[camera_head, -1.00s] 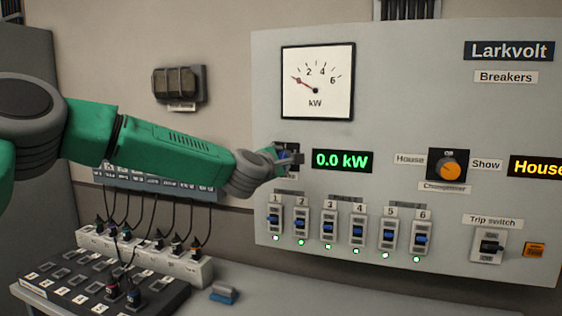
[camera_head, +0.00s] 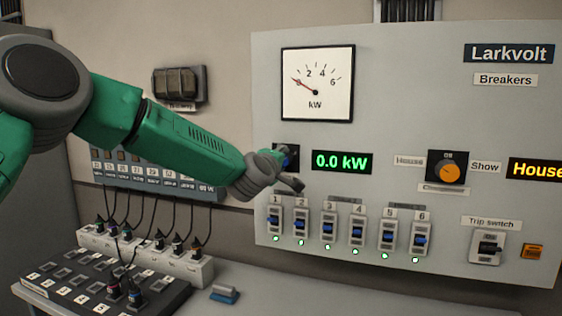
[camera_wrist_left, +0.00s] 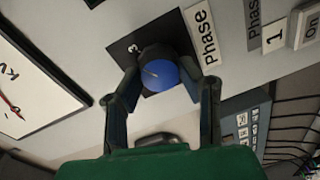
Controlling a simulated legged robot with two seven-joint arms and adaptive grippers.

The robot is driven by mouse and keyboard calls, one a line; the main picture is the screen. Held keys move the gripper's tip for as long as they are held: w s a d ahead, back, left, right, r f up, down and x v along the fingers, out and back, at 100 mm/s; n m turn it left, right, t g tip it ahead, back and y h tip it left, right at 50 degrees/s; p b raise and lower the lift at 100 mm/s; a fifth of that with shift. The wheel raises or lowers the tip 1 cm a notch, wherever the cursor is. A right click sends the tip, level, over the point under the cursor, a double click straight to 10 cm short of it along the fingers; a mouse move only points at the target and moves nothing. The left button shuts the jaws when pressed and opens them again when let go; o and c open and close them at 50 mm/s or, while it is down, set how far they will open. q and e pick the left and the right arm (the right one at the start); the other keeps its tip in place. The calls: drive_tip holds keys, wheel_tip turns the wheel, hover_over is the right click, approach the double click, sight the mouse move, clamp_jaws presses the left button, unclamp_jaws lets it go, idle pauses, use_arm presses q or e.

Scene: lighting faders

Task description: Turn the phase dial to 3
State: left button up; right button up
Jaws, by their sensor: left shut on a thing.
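The phase dial (camera_wrist_left: 160,68) is a round knob with a blue face on a black plate, with a white "Phase" label (camera_wrist_left: 203,38) beside it. A digit "3" shows on the plate. A thin pale mark on the blue face points to the left in the left wrist view. My left gripper (camera_wrist_left: 160,88) has its two fingers on either side of the knob, shut on it. In the head view, my left gripper (camera_head: 290,172) is at the panel's left edge and the dial (camera_head: 291,152) is partly hidden by it. My right gripper is out of view.
Right of the dial are the green "0.0 kW" display (camera_head: 342,161) and the changeover knob (camera_head: 449,171). A kW meter (camera_head: 318,105) is above, numbered breakers (camera_head: 328,226) below. Plugged cables (camera_head: 145,250) and a switch board (camera_head: 90,280) stand at lower left.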

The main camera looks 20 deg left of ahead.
use_arm(q)
drive_tip(key=shift+s+d+f, duration=0.1)
drive_tip(key=shift+d+f, duration=0.05)
drive_tip(key=shift+f, duration=0.3)
drive_tip(key=o, duration=1.1)
drive_tip(key=shift+o, duration=0.2)
drive_tip(key=shift+r, duration=0.1)
drive_tip(key=shift+r, duration=0.1)
drive_tip(key=s, duration=1.1)
drive_tip(key=shift+s+r, duration=0.25)
drive_tip(key=shift+s, duration=0.05)
